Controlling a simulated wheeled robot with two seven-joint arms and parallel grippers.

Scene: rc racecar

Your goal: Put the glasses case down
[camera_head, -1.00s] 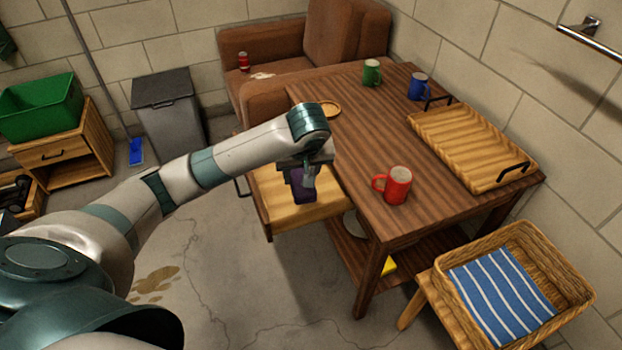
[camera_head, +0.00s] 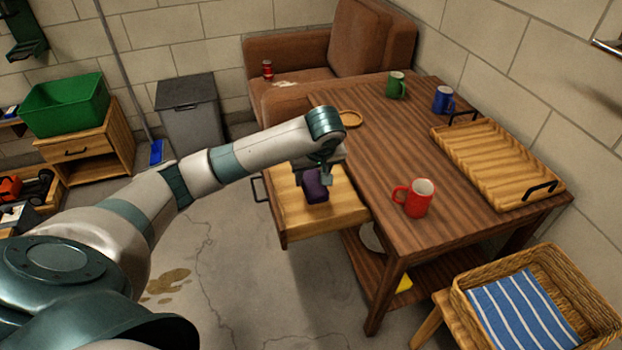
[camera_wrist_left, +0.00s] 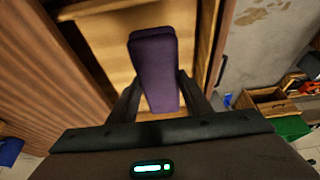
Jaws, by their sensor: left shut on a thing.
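The purple glasses case (camera_head: 315,186) is held by my left gripper (camera_head: 322,176) over the open drawer (camera_head: 345,207) of the brown table. In the left wrist view the case (camera_wrist_left: 154,65) stands lengthwise between the two fingers (camera_wrist_left: 158,98), with the light wood drawer bottom (camera_wrist_left: 105,55) behind it. Whether the case touches the drawer bottom I cannot tell. My right gripper is not in either view.
The table (camera_head: 385,150) bears a red mug (camera_head: 417,199), a green mug (camera_head: 396,85), a blue mug (camera_head: 442,99) and a wooden tray (camera_head: 490,165). A wicker basket (camera_head: 455,290) with a striped cloth (camera_head: 525,310) stands at the front right.

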